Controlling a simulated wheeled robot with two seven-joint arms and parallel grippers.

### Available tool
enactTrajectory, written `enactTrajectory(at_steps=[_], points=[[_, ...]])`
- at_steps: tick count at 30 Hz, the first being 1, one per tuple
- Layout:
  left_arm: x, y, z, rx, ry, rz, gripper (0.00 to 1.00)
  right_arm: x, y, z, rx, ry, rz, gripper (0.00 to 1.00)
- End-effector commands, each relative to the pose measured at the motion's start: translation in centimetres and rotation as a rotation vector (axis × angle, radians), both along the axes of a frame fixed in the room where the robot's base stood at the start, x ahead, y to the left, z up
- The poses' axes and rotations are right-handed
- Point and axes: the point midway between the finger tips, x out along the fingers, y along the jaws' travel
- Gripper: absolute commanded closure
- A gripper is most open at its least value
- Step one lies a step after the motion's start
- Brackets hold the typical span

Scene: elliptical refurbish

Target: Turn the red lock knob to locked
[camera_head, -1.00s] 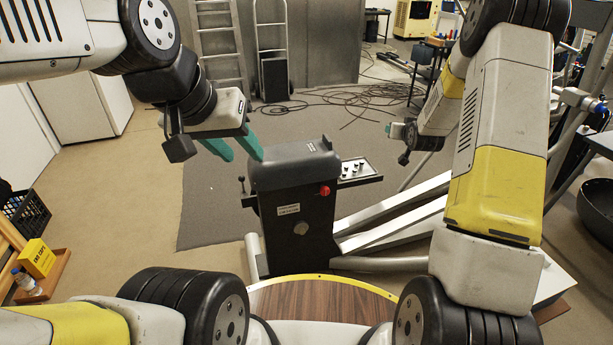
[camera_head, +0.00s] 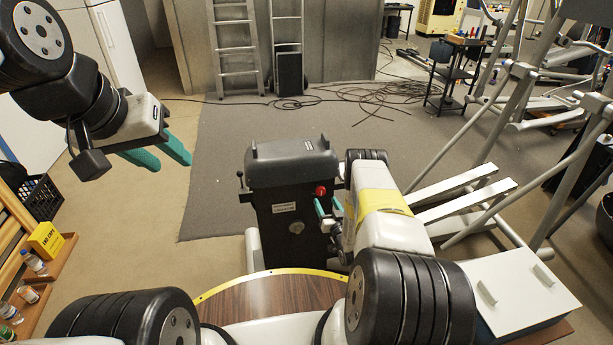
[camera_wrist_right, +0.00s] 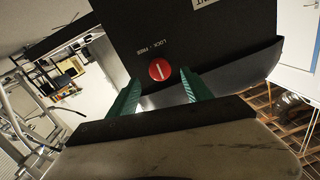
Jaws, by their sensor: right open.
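The red lock knob (camera_head: 321,191) sits on the upper right of the front face of the black console (camera_head: 291,200). My right gripper (camera_head: 329,207) is open, with green fingers just below and beside the knob in the head view. In the right wrist view its fingertips (camera_wrist_right: 162,78) lie either side of the knob; I cannot tell whether they touch it. My left gripper (camera_head: 163,150) is open and empty, well left of the console.
A wooden board with a yellow edge (camera_head: 270,272) lies in front of the console. Pale frame bars (camera_head: 455,190) run to its right. A crate (camera_head: 42,198) and a yellow box (camera_head: 46,238) stand at the far left.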

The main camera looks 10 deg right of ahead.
Motion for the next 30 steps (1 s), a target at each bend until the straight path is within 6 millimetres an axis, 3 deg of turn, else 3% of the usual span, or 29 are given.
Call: enactTrajectory(at_steps=[12, 23, 30], points=[[0.0, 0.0, 0.0, 0.0, 0.0, 0.0, 0.6, 6.1, 0.7, 0.1, -0.001, -0.001, 0.001, 0.42], [0.0, 0.0, 0.0, 0.0, 0.0, 0.0, 0.6, 6.9, 0.8, 0.1, 0.0, 0.001, 0.0, 0.42], [0.0, 0.0, 0.0, 0.0, 0.0, 0.0, 0.6, 6.9, 0.8, 0.1, 0.0, 0.001, 0.0, 0.85]])
